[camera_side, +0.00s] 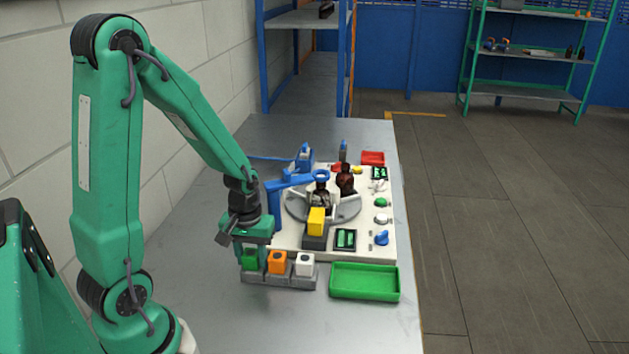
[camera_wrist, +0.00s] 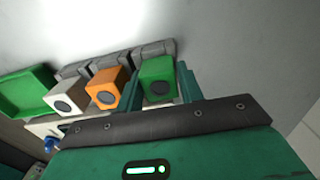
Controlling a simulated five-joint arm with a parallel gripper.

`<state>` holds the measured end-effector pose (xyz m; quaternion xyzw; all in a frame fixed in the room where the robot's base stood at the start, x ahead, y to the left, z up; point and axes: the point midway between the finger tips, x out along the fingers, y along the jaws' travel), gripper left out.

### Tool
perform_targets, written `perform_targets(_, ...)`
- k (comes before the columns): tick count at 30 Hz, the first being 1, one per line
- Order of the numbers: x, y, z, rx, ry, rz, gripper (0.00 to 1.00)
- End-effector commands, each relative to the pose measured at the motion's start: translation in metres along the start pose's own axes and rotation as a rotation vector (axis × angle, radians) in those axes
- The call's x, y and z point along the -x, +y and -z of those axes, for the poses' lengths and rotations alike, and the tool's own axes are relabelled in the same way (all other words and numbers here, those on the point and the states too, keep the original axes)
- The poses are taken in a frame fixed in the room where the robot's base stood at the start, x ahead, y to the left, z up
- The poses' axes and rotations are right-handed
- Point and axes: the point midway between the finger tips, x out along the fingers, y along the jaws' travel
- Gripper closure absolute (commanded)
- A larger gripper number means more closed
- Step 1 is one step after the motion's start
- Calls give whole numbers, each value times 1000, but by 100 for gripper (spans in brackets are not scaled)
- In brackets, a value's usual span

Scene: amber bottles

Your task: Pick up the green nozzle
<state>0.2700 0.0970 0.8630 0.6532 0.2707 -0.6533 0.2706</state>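The green nozzle (camera_side: 249,261), a small green block, sits at the left end of a grey holder (camera_side: 280,283). In the wrist view the green nozzle (camera_wrist: 156,72) shows a dark round face. My gripper (camera_side: 252,258) is down at the nozzle, pointing downward. In the wrist view my gripper (camera_wrist: 161,86) has one finger on each side of the nozzle, close to it. The fingers look apart; whether they touch it is hard to tell. The nozzle still sits in its slot.
An orange nozzle (camera_side: 278,262) and a white nozzle (camera_side: 304,264) stand beside it in the holder. A green tray (camera_side: 364,281) lies to the right. Behind is a white board (camera_side: 377,252) with a turntable, brown bottles and a yellow block (camera_side: 316,221). The front table is clear.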

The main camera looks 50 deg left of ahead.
Motion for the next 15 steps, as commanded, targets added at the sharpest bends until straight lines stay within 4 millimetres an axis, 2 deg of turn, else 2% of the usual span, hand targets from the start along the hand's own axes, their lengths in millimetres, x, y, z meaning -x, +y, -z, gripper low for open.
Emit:
perform_targets(1,0,0,0,0,0,0,74)
perform_targets(3,0,0,0,0,0,0,88)
perform_targets(4,0,0,0,0,0,0,90)
perform_targets(15,2,0,0,0,1,0,90)
